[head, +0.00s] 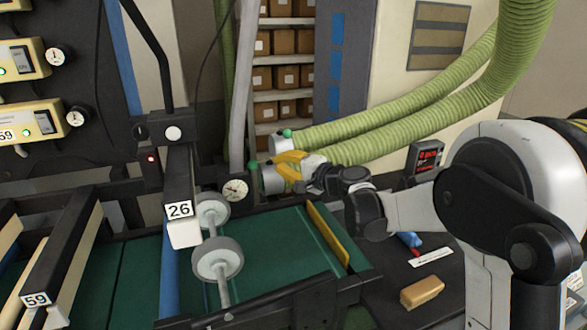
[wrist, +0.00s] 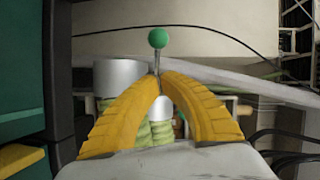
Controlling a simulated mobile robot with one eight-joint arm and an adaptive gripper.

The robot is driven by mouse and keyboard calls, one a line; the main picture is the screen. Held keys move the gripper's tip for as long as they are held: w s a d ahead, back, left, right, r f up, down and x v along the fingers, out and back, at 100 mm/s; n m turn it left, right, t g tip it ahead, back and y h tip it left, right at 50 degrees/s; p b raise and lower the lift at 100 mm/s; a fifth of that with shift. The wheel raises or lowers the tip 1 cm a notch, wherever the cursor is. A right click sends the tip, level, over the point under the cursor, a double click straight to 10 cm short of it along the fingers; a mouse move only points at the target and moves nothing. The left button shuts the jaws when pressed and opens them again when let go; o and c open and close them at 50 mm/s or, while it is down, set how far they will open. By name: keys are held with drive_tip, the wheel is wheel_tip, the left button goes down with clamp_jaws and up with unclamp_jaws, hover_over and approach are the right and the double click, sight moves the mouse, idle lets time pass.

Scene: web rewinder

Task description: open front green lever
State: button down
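The front green lever shows in the head view as a green knob (head: 253,164) beside the silver collar (head: 270,181) of the lower hose. In the wrist view its green ball (wrist: 158,38) stands upright on a thin metal stem. My gripper (head: 275,161) has yellow fingers and is at this collar, just right of the knob. In the wrist view my fingertips (wrist: 160,76) come together at the lower stem, with the ball beyond them. A second green knob (head: 287,133) sits on the upper collar (head: 281,143).
Two thick green hoses (head: 400,125) run right from the collars. A pressure gauge (head: 236,190) and grey rollers (head: 217,258) are left of and below my gripper. A yellow bar (head: 328,234) edges the green bed. A tan block (head: 422,292) lies on the dark table.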

sight(256, 165)
drive_tip(key=shift+a+f, duration=0.15)
drive_tip(key=shift+a, duration=0.75)
drive_tip(key=shift+a+f, duration=0.15)
drive_tip(key=shift+a, duration=0.7)
drive_tip(key=shift+w+a+m+t+h+b, duration=0.1)
drive_tip(key=shift+a+m+t+h+b, duration=0.1)
drive_tip(key=shift+a+m+t+h, duration=0.3)
drive_tip(key=shift+a+m+t+h+b, duration=0.2)
drive_tip(key=shift+m+t+h, duration=0.3)
drive_tip(key=shift+m+h, duration=0.3)
drive_tip(key=shift+w+a+m+h+b, duration=0.2)
drive_tip(key=shift+w+a+h, duration=0.1)
drive_tip(key=shift+a, duration=0.25)
drive_tip(key=shift+w+a+m+h+b, duration=0.1)
drive_tip(key=shift+w+a+h+b, duration=0.15)
drive_tip(key=shift+a, duration=0.3)
drive_tip(key=shift+w+a, duration=0.2)
drive_tip(key=shift+s, duration=0.1)
